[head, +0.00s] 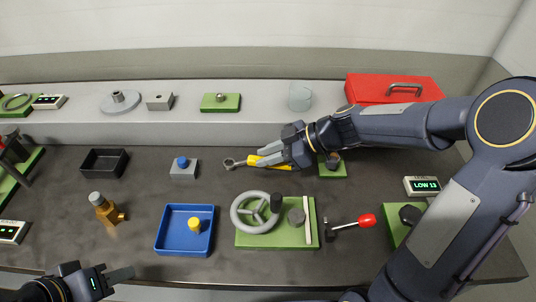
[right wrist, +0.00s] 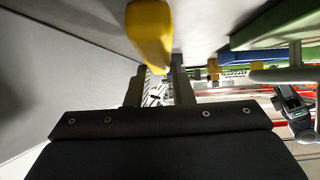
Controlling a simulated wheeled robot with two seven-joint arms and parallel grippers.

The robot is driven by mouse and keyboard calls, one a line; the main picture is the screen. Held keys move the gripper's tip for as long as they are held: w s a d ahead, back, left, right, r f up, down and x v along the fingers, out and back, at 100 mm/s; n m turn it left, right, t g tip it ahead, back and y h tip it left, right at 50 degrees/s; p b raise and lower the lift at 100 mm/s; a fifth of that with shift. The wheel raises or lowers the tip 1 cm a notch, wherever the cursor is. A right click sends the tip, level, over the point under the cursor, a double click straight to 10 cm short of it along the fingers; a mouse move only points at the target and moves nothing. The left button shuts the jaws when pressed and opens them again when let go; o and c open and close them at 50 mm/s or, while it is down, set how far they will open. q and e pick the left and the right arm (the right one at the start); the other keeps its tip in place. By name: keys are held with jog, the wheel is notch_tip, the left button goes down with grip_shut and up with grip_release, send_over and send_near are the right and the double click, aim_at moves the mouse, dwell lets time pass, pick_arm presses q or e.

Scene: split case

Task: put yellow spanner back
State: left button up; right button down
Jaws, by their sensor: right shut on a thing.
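The yellow spanner (head: 270,160) has a yellow handle and a grey ring end that points left in the head view. My right gripper (head: 275,157) is shut on its handle, above the back part of the dark table near the shelf front. I cannot tell whether the spanner touches the table. In the right wrist view the yellow handle (right wrist: 150,35) stands large between and beyond the fingers. My left gripper (head: 112,276) is at the bottom left, at the table's front edge, away from the spanner; its jaw opening is unclear.
A red case (head: 392,90) stands on the raised grey shelf (head: 270,128) at the back right. A blue tray (head: 172,243), a green board with a handwheel (head: 258,212), a red-ended hammer (head: 350,223) and a brass valve (head: 106,209) lie on the table. A black tray (head: 104,163) is at left.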

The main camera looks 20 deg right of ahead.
dwell(0.3)
jog(key=r+p, duration=0.1)
jog(key=p, duration=0.1)
jog(key=r+g+h+p, duration=0.1)
jog(key=shift+w+a+r+n+p, duration=0.15)
jog(key=shift+w+r+n+p, duration=0.15)
jog(key=shift+f+b, duration=1.35)
jog(key=shift+b, duration=0.3)
dwell(0.4)
jog(key=c, duration=0.7)
grip_release()
jog(key=shift+r, duration=0.15)
jog(key=shift+v, duration=2.95)
